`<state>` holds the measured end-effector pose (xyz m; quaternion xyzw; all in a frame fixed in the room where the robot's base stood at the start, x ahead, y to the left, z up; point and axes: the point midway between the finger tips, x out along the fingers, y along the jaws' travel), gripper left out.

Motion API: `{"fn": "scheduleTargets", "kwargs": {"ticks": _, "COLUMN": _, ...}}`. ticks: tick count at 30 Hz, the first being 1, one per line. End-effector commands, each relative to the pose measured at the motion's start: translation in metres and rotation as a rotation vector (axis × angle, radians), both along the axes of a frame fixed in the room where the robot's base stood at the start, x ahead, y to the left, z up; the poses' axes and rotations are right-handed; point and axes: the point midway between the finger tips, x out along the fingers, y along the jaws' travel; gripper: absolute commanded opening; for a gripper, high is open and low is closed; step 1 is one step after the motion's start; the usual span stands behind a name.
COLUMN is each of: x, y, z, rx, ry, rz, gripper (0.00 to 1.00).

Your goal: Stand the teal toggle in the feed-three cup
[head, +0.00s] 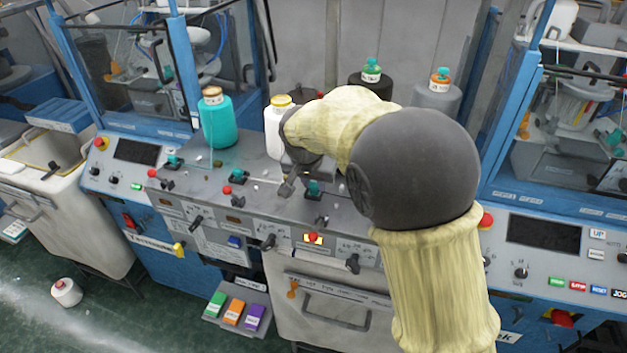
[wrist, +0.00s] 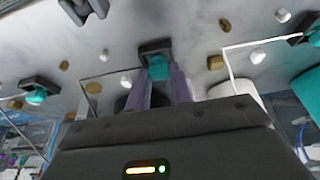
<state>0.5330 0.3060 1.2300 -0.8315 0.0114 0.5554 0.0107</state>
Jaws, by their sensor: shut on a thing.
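My gripper (wrist: 158,84) is shut on a teal toggle (wrist: 157,68); its two purple-grey fingers lie on either side of it in the wrist view. The toggle sits at a square black cup (wrist: 155,47) on the grey machine top. Its exact tilt and seating are hard to tell. The feed-three label is not readable.
Other teal toggles stand to the left (head: 237,174) and far left (head: 173,160). Thin wire guides cross near my fingers in the wrist view.

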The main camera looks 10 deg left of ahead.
Motion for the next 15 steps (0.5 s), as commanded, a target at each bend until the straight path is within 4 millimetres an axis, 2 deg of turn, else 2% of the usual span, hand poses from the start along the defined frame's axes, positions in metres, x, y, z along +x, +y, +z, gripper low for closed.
{"fn": "scheduleTargets", "kwargs": {"ticks": 10, "x": 0.0, "y": 0.0, "z": -0.0018, "rx": 0.0, "ry": 0.0, "rz": 0.0, "gripper": 0.09}}
{"fn": "scheduleTargets", "kwargs": {"ticks": 11, "x": 0.0, "y": 0.0, "z": -0.0018, "rx": 0.0, "ry": 0.0, "rz": 0.0, "gripper": 0.26}}
{"fn": "scheduleTargets", "kwargs": {"ticks": 12, "x": 0.0, "y": 0.0, "z": -0.0018, "rx": 0.0, "ry": 0.0, "rz": 0.0, "gripper": 0.34}}
{"fn": "scheduleTargets", "kwargs": {"ticks": 14, "x": 0.0, "y": -0.0001, "z": -0.0018, "rx": 0.0, "ry": 0.0, "rz": 0.0, "gripper": 0.46}}
{"fn": "scheduleTargets", "kwargs": {"ticks": 15, "x": -0.0001, "y": 0.0, "z": -0.0019, "rx": 0.0, "ry": 0.0, "rz": 0.0, "gripper": 0.48}}
